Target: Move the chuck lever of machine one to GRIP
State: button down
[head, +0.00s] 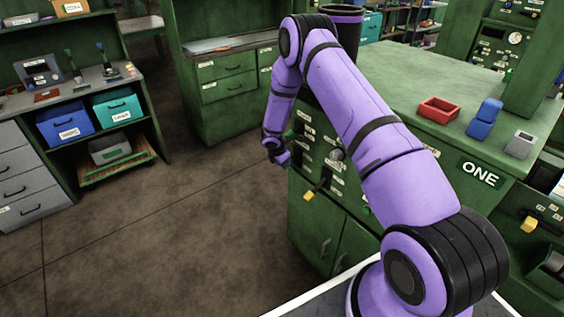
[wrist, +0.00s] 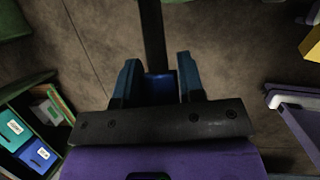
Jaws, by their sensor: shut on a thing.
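Machine one (head: 310,225) is the green cabinet with the white ONE sign (head: 480,173). Its front panel carries small white labels, too small to read. In the wrist view my gripper (wrist: 158,75) has its two dark blue fingers on either side of the blue grip (wrist: 162,88) of a dark lever bar (wrist: 152,35), and is shut on it. The bar runs up out of the picture. In the head view my gripper (head: 278,156) is at the left edge of the front panel; the lever is mostly hidden there, and its position mark cannot be read.
A yellow handle (head: 308,196) and a grey knob (head: 336,156) stick out of the panel close to my gripper. A red tray (head: 438,110) and a blue object (head: 484,118) lie on top. The floor (head: 190,220) left of the machine is clear.

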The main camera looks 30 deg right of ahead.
jog(key=c, duration=0.7)
grip_release()
jog(key=shift+c, duration=0.2)
jog(key=v, duration=1.1)
jog(key=shift+f, duration=0.1)
